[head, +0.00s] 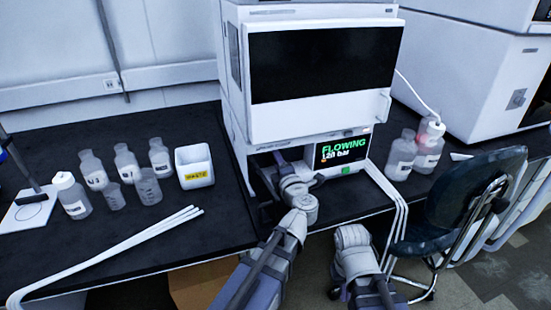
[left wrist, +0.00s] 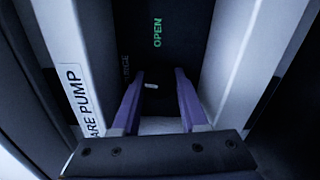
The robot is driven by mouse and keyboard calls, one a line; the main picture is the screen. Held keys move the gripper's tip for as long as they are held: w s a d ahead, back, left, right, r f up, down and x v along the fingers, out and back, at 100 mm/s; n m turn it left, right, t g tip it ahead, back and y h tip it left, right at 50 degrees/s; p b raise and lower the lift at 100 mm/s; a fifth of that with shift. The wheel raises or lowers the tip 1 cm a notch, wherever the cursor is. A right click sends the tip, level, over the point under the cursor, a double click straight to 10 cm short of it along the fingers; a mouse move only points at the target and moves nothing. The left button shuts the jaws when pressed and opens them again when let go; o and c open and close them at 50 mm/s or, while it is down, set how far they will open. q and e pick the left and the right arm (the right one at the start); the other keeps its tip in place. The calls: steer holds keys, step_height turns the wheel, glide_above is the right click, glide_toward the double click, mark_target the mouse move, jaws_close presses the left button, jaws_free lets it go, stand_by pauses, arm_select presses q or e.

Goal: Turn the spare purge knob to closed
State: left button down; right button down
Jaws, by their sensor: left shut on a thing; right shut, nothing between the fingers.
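The spare purge knob (left wrist: 151,86) is a dark knob with a short white mark, low in contrast against the black panel in the left wrist view. A green OPEN label (left wrist: 157,32) glows above it. My left gripper (left wrist: 157,80) has its two purple fingers on either side of the knob and is shut on it. In the head view my left gripper (head: 281,158) reaches into the recess under the white instrument, where the knob is hidden. My right arm's wrist (head: 351,237) is in front of the bench; its fingers do not show.
A screen (head: 342,150) reads FLOWING, 120 bar. A SPARE PUMP label (left wrist: 80,100) is partly visible on the housing. A waste tub (head: 194,167), several bottles and white tubes (head: 120,250) are on the bench to the left. A chair (head: 450,210) stands at right. Side walls flank my left gripper closely.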

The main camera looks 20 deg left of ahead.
arm_select(q)
steer(key=shift+n, duration=0.6)
steer(key=shift+f, duration=0.1)
steer(key=shift+c, duration=2.2)
jaws_free()
steer(key=shift+s, duration=0.15)
